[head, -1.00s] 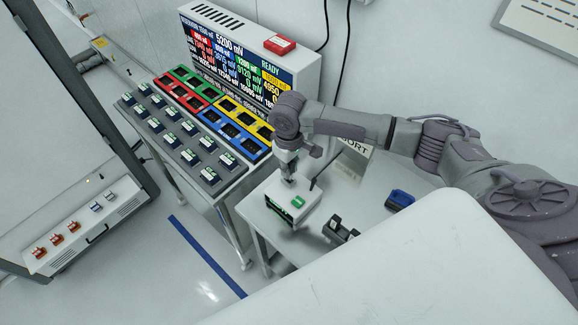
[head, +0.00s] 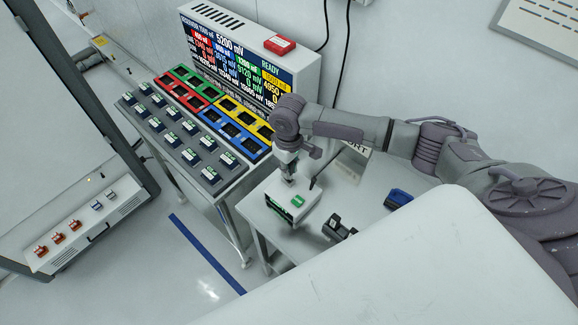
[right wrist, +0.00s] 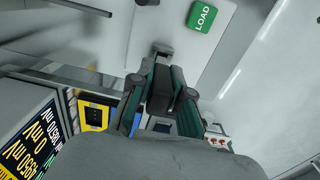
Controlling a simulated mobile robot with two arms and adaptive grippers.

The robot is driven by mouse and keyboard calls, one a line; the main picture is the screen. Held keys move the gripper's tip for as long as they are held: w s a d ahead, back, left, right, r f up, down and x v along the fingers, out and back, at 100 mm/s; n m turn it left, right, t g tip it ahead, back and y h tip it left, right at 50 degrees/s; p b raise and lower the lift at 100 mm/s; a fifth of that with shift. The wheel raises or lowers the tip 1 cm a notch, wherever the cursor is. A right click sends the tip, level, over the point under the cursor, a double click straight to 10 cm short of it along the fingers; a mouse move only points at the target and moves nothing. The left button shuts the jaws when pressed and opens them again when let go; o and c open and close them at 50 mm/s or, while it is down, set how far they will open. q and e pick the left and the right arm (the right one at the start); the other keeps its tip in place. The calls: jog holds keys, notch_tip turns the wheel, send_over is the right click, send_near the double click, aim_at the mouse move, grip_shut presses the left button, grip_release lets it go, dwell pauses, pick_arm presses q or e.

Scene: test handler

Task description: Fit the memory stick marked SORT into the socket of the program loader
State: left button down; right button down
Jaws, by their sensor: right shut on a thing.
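The program loader (head: 280,208) is a white box on a small white table, with a green button (head: 298,201) on top. In the right wrist view this button (right wrist: 202,16) reads LOAD. My right gripper (head: 288,180) points down over the loader's top, beside the button. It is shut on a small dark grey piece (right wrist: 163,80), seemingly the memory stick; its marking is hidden. The loader's socket is hidden, and I cannot tell whether the stick touches it. A sign (head: 356,151) ending in "ORT" stands behind my right arm. My left gripper is not in view.
A black holder (head: 338,228) and a blue item (head: 398,199) lie on the small table. To the left is a grey rack (head: 180,140) of several sticks, beside coloured socket trays (head: 235,122). A display cabinet (head: 306,62) with a red block on top stands behind.

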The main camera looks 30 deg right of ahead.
jog(key=shift+f, duration=1.2)
jog(key=c, duration=1)
grip_release()
notch_tip(320, 180, up, 12)
jog(key=shift+s+a+f, duration=0.1)
